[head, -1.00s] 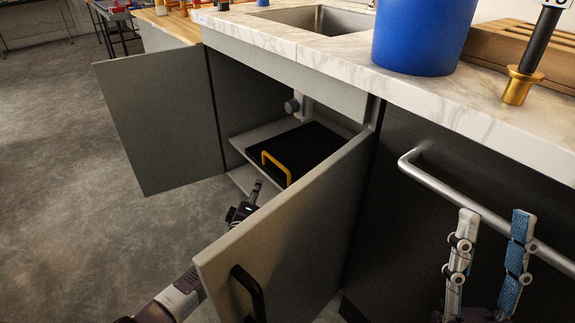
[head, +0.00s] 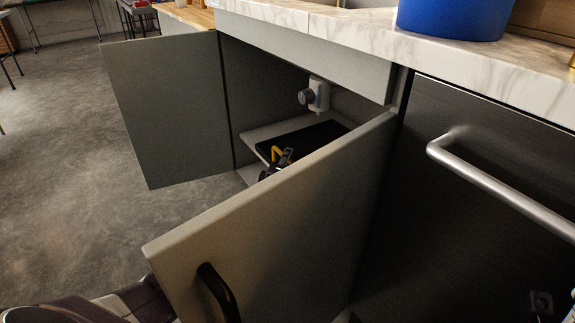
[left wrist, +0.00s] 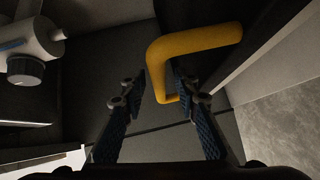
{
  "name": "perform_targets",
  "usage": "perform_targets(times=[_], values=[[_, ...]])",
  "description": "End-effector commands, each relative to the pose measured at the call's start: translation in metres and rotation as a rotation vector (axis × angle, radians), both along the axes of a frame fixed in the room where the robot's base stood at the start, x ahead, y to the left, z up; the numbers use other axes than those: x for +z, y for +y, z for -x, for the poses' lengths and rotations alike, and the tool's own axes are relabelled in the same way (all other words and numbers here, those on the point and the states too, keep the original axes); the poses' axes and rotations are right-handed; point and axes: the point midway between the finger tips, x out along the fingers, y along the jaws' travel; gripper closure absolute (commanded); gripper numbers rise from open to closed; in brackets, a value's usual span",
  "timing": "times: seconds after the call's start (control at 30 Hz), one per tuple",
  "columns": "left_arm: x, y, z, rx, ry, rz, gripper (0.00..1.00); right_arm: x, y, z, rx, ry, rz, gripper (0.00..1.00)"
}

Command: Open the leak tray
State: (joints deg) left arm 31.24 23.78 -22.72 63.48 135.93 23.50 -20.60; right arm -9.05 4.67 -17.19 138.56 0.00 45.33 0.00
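The leak tray (head: 315,138) is a flat black tray on the grey shelf inside the open cabinet under the sink. Its yellow handle (head: 275,152) stands at its front edge. My left gripper (head: 284,160) is at this handle, partly hidden by the cabinet's right door. In the left wrist view the yellow handle (left wrist: 196,42) fills the upper middle. My left gripper's blue-padded fingers (left wrist: 160,86) are apart, with one end of the handle showing between the fingertips. Contact cannot be told. My right gripper is out of view.
The left cabinet door (head: 170,110) and right cabinet door (head: 290,215) both stand open. A white drain fitting (head: 318,95) hangs above the tray and shows in the left wrist view (left wrist: 28,45). A metal bar handle (head: 500,185) crosses the dark front at right.

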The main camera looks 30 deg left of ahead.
Motion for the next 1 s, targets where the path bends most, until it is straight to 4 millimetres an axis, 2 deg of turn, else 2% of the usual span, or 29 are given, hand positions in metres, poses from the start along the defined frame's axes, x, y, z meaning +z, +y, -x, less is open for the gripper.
perform_targets(times=[0.4, 0.67, 1.0], values=[[-0.0003, 0.0017, -0.0068, 0.000, 0.000, 0.000, 0.71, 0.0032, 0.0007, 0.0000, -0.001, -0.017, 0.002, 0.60], [-0.0005, 0.0016, -0.0066, 0.000, 0.000, 0.000, 1.00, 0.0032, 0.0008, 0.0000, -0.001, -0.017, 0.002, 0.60], [-0.0008, 0.0016, -0.0064, 0.000, 0.000, 0.000, 1.00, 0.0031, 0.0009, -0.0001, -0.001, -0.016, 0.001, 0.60]])
